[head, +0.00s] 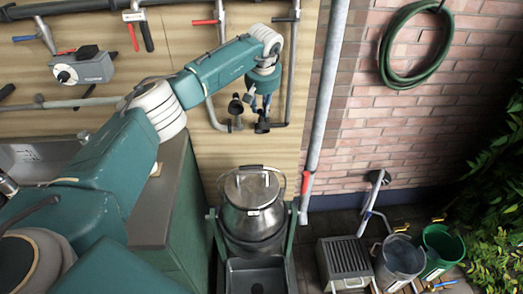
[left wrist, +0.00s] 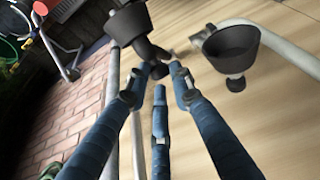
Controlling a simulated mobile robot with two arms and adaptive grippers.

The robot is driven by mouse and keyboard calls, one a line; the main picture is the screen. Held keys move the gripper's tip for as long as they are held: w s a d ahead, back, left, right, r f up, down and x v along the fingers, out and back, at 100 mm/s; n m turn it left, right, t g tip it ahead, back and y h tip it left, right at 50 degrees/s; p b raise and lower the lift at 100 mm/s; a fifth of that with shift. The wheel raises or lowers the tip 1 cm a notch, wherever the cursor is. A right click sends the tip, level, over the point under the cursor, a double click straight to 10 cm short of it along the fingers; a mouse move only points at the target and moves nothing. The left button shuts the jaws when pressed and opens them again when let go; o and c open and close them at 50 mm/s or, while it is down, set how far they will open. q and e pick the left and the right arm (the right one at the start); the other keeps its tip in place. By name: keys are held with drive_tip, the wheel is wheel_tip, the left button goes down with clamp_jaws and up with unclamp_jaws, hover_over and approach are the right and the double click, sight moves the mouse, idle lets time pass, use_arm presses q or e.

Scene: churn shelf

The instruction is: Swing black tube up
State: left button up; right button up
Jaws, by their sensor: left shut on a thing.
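My left gripper (head: 262,108) is at the wooden wall panel, above and slightly right of the metal churn. It is shut on the black tube (head: 262,125), a dark fitting with a wide cup end. In the left wrist view the blue fingertips (left wrist: 168,68) close around the narrow part of the black tube (left wrist: 130,25), its cup at the top. A second black cup (left wrist: 232,45) stands apart on the right; in the head view it is left of the gripper (head: 236,106). The fingers partly hide the tube. My right gripper is not in view.
A lidded metal churn (head: 252,195) stands below in a green frame. Grey pipes (head: 292,70) run along the panel near the gripper. A tall grey pipe (head: 325,90) stands to its right. A grated box (head: 345,258) and buckets (head: 400,258) are on the floor at right.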

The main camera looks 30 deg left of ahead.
use_arm(q)
drive_tip(key=shift+a+f, duration=0.2)
drive_tip(key=shift+a, duration=0.2)
drive_tip(key=shift+w+a+r, duration=0.25)
drive_tip(key=shift+w+r, duration=0.05)
drive_tip(key=shift+r, duration=0.05)
drive_tip(key=shift+w+a+r+p, duration=0.15)
drive_tip(key=shift+w+a+r, duration=0.1)
drive_tip(key=shift+w, duration=0.15)
drive_tip(key=shift+w+a+r+p, duration=0.1)
drive_tip(key=shift+w+a+p, duration=0.1)
drive_tip(key=shift+w, duration=0.2)
drive_tip(key=o, duration=0.6)
drive_tip(key=shift+o, duration=1.2)
drive_tip(key=shift+a+f, duration=0.1)
drive_tip(key=shift+w, duration=0.15)
